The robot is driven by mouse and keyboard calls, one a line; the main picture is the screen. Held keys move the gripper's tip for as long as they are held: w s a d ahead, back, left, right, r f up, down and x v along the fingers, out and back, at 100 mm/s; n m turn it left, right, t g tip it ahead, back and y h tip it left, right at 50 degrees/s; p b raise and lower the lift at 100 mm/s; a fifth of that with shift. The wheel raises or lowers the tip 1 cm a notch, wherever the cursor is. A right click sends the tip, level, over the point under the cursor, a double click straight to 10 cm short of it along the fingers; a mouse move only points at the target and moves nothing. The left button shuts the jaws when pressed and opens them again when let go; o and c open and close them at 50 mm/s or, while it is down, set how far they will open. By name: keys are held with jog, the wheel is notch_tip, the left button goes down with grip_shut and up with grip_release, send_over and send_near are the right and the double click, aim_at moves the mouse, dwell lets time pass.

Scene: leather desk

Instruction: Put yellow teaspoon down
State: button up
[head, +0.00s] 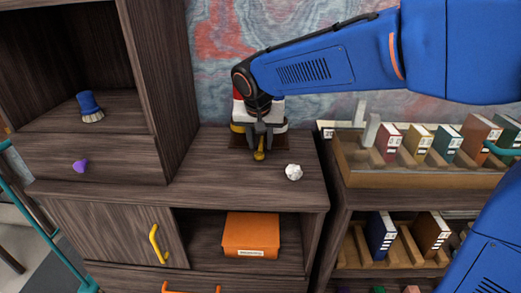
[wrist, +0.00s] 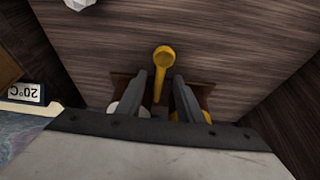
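The yellow teaspoon (head: 259,154) is at the desk-like top of the cabinet, its bowl pointing toward the front edge. In the wrist view its bowl (wrist: 163,55) shows ahead of the fingertips, and its handle runs back between them. My gripper (head: 260,138) points down over the back of the top. In the wrist view my gripper (wrist: 161,78) has its two fingers apart, with a gap visible on both sides of the handle. The rear of the handle is hidden, and I cannot tell its exact height above the surface.
A white crumpled ball (head: 293,172) lies right of the spoon. A dark brown mat (head: 240,141) with partly hidden white and yellow items is behind my gripper. A glass-fronted book case (head: 400,178) stands at the right. The wooden top (head: 215,180) is clear at the left.

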jog(key=shift+x, duration=0.75)
jog(key=shift+c, duration=0.4)
grip_shut()
jog(key=shift+r, duration=0.1)
